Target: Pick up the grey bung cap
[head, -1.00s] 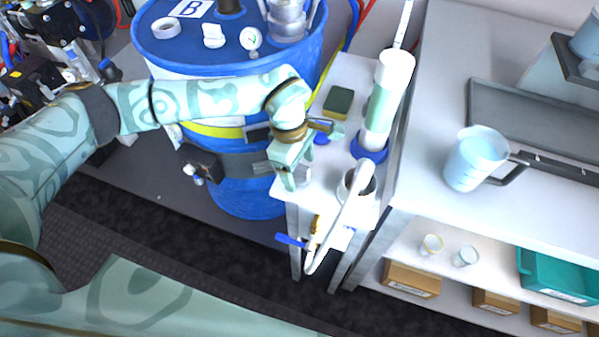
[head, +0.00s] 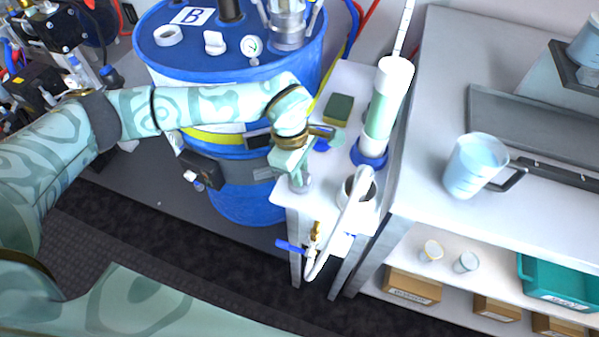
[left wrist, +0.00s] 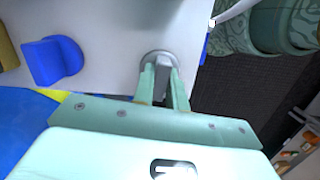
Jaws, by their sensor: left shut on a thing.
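The grey bung cap (head: 301,185) stands on the white stand top (head: 322,203) near its front left corner, partly hidden by my gripper. In the left wrist view the cap (left wrist: 157,56) shows as a round grey disc with a raised grip. My left gripper (head: 296,176) reaches down over it, and in the wrist view its fingers (left wrist: 163,72) are shut on the grip. The cap still appears to be at the stand's surface. My right gripper is out of view.
A blue drum (head: 235,62) stands behind the left arm. On the stand are a sponge (head: 338,107), a blue thing (left wrist: 50,60), a tall clear tube (head: 381,115) and a white hose (head: 350,215). A measuring jug (head: 474,165) stands on the bench at right.

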